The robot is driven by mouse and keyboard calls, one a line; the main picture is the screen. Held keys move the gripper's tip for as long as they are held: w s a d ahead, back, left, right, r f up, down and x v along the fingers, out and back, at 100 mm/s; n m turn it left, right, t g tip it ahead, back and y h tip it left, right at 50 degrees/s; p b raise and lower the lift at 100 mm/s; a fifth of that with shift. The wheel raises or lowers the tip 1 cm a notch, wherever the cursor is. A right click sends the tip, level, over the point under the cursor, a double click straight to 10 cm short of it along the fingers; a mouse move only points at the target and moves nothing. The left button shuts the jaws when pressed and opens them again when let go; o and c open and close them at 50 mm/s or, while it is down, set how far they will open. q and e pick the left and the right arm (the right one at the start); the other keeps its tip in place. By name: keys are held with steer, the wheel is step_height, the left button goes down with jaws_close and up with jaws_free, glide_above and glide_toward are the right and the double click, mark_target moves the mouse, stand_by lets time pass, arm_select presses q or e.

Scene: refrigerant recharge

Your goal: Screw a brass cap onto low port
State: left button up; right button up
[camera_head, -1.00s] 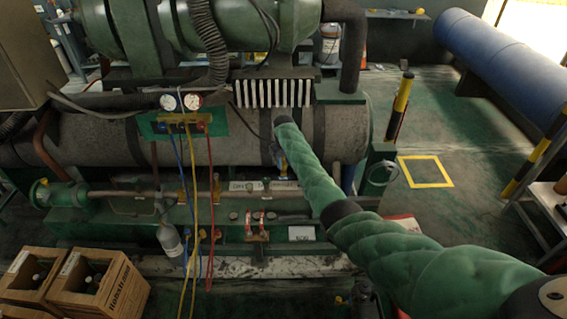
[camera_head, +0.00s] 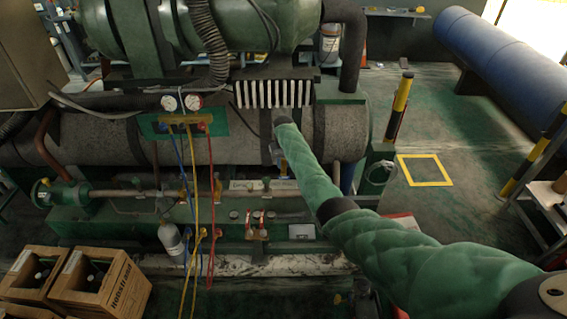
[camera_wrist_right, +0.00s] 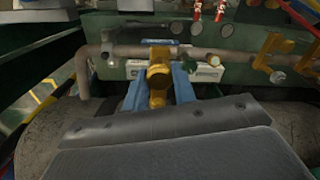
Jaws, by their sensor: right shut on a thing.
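My right gripper (camera_head: 277,155) is over the pipework at the front of the machine, mostly hidden by its own arm in the head view. In the right wrist view, its blue fingers (camera_wrist_right: 159,88) are shut on a brass piece, the brass cap (camera_wrist_right: 158,98). Right beyond it is a brass valve fitting (camera_wrist_right: 158,54) on the horizontal pipe, which looks like the port. Cap and fitting overlap in this view, so I cannot tell whether they touch. My left gripper is not in view.
A gauge manifold (camera_head: 155,126) hangs to the left, with blue, yellow and red hoses. Red-handled valves (camera_head: 262,224) sit below the pipe (camera_head: 140,194). A large grey cylinder (camera_head: 90,140) lies behind. Open floor lies to the right.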

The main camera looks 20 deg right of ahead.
steer(key=shift+r+m+p, duration=0.1)
steer(key=shift+m+p, duration=0.25)
steer(key=shift+m, duration=1.45)
steer(key=shift+m+p, duration=0.55)
steer(key=shift+m, duration=1.25)
steer(key=m+p, duration=0.1)
steer(key=m, duration=0.2)
steer(key=o, duration=1)
steer(key=shift+f, duration=0.2)
